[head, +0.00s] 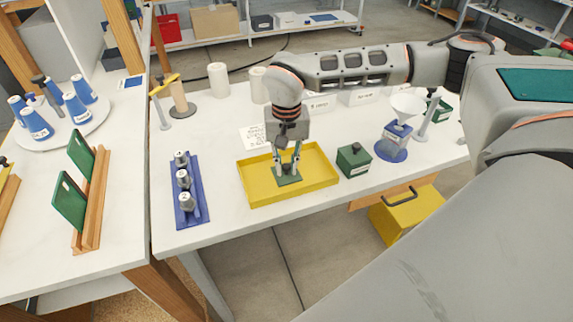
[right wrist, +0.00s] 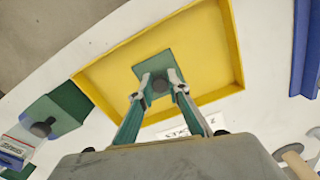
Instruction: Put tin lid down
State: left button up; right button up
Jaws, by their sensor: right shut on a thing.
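The tin lid, a small dark green square plate (head: 289,181), is in my right gripper (head: 287,166), which is shut on the lid's dark knob. The lid is level, inside the outline of the yellow tray (head: 322,193); I cannot tell whether it touches the tray floor. In the right wrist view the lid (right wrist: 154,62) lies between the fingertips (right wrist: 161,86) with yellow tray floor (right wrist: 95,75) around it. My left gripper is not in view.
A green tin with a knob (head: 354,160) stands right of the tray. A blue rack (head: 189,208) with numbered metal pieces stands left. A blue-based funnel stand (head: 391,150) is farther right. The rest of the tray is empty.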

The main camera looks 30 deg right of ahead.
aim_at(287, 167)
jog(key=shift+f, duration=0.1)
jog(key=o, duration=0.8)
notch_tip(287, 167, up, 12)
jog(key=shift+r, duration=0.2)
dwell(0.5)
